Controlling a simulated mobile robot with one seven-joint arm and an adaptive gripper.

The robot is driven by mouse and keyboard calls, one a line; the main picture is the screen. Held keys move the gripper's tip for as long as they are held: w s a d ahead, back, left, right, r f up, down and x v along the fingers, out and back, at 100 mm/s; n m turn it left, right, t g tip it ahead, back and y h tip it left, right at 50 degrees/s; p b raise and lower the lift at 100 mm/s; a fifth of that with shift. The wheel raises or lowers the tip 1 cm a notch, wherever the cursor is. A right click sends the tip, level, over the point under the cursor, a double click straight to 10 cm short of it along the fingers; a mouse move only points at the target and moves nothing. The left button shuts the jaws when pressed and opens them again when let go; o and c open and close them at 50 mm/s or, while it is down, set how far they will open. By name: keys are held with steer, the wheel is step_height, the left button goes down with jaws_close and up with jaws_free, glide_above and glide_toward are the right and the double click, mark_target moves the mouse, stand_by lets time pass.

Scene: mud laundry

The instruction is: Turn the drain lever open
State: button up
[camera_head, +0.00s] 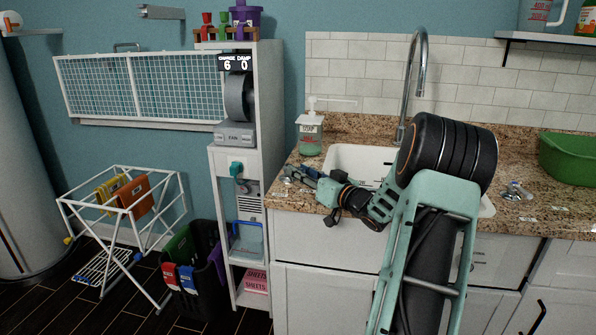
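A small teal handle (236,168) sticks out from a white panel on the tall narrow cabinet, left of the sink counter. It may be the drain lever; no label on it is readable, and its exact angle is hard to tell. No other clear lever shows. My gripper (298,175) is over the left end of the granite counter, pointing left towards the cabinet. It is to the right of the teal handle and looks apart from it. Its fingers are small and dark against the counter, so their opening cannot be made out.
A soap bottle (310,133) stands on the counter just behind my gripper. The white sink (350,160) and tall faucet (420,70) are partly behind my arm. A grey device (237,133) sits above the handle. A drying rack (120,215) and a dark bin (195,285) stand at left.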

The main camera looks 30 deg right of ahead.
steer(key=s, duration=0.3)
steer(key=s+d, duration=0.1)
steer(key=s, duration=0.6)
steer(key=shift+s+d, duration=0.15)
steer(key=shift+s, duration=0.1)
